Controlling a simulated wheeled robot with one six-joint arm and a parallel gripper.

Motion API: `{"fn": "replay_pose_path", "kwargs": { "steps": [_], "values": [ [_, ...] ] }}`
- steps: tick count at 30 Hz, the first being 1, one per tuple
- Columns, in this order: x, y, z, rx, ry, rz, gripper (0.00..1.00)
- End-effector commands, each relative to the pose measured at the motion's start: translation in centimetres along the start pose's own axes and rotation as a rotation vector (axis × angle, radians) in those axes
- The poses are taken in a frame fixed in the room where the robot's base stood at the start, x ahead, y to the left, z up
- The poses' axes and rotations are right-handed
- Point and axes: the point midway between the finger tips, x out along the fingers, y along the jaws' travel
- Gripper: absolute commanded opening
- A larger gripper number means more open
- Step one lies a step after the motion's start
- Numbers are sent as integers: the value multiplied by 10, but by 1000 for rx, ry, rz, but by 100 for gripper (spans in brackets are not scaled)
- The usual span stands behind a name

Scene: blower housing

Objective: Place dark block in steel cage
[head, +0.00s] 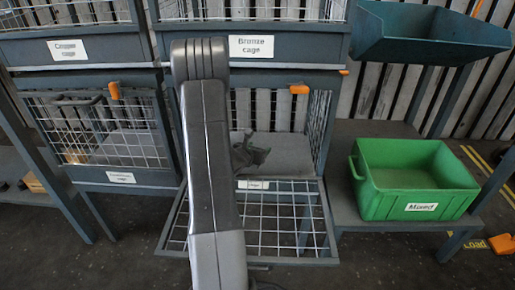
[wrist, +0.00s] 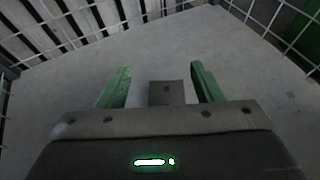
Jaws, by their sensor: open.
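A small dark block (wrist: 167,93) shows in the wrist view on a flat grey floor, between the two green fingers of my gripper (wrist: 162,80). The fingers are wide apart, with a gap on both sides of the block. In the head view my gripper (head: 250,153) is inside the lower middle cage (head: 285,147), low over its grey floor. The cage's mesh door (head: 290,220) is folded down at the front. Its label (head: 253,185) is too small to read, and my arm hides part of the cage. I cannot make out the block in the head view.
A closed mesh cage (head: 95,135) stands to the left. The bronze cage (head: 258,46) is above. A green bin labelled Mixed (head: 410,180) sits on a shelf at right, below a tilted teal bin (head: 430,35). Mesh walls bound the grey floor in the wrist view.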

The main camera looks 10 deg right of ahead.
Motion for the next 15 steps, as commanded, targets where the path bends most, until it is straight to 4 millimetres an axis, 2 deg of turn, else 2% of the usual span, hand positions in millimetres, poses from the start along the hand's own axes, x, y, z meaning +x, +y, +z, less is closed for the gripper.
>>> {"fn": "replay_pose_path", "kwargs": {
  "steps": [1,2,9,15],
  "values": [
    [-1,-3,-7,-4,14,-6,60],
    [-3,-3,-3,-3,14,-6,60],
    [-51,-1,2,-5,10,-1,60],
    [-74,-1,2,-4,9,-2,60]
  ]
}}
